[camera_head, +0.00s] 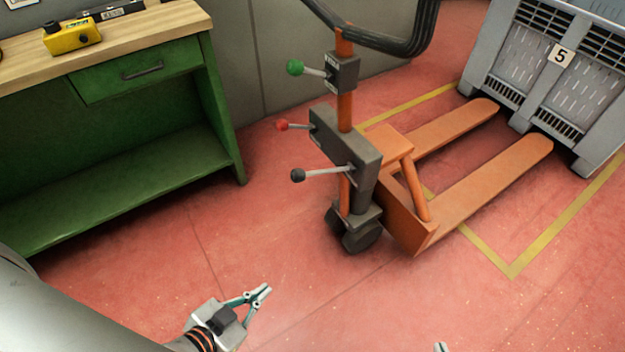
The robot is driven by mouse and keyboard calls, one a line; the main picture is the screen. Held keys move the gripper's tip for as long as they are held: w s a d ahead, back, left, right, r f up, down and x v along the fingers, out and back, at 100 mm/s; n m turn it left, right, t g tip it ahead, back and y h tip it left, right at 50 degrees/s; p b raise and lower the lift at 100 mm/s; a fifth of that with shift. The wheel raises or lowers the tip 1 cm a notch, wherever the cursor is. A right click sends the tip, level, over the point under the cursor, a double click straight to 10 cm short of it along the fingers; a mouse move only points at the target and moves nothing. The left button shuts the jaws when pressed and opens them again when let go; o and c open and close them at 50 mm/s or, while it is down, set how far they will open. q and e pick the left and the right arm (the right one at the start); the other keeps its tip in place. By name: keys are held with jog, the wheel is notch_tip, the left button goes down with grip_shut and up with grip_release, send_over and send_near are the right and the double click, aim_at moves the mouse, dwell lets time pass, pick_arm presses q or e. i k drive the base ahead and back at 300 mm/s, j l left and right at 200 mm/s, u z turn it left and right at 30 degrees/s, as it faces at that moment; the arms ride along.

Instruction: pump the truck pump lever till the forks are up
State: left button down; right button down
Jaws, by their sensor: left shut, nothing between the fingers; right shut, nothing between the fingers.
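The orange pallet truck (397,150) stands on the red floor, its two forks (490,185) pointing to the upper right and low near the floor. Its upright carries three levers: a green-knobbed lever (296,67) on the upper block, and a red-knobbed lever (282,125) and a black-knobbed lever (298,175) on the lower block. Labels that would tell which is the pump lever are not readable. My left gripper (264,291) is shut and empty, below and left of the truck, apart from every lever. Only a tip of my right gripper (440,347) shows at the bottom edge.
A green workbench (190,160) with a wooden top stands at the left, bearing a yellow box (72,37). A grey crate (535,60) marked 5 stands at the fork tips. Yellow floor lines (560,235) surround the forks. The floor in front of the truck is clear.

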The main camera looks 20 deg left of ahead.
aim_at(298, 174)
jog(key=k+l, duration=0.1)
jog(key=l, duration=0.3)
jog(key=k+l, duration=0.1)
jog(key=l, duration=0.3)
jog(key=k+l, duration=0.1)
jog(key=l, duration=0.3)
jog(key=k+l+u, duration=0.1)
jog(key=l, duration=0.35)
jog(key=k+l, duration=0.1)
jog(key=l, duration=0.3)
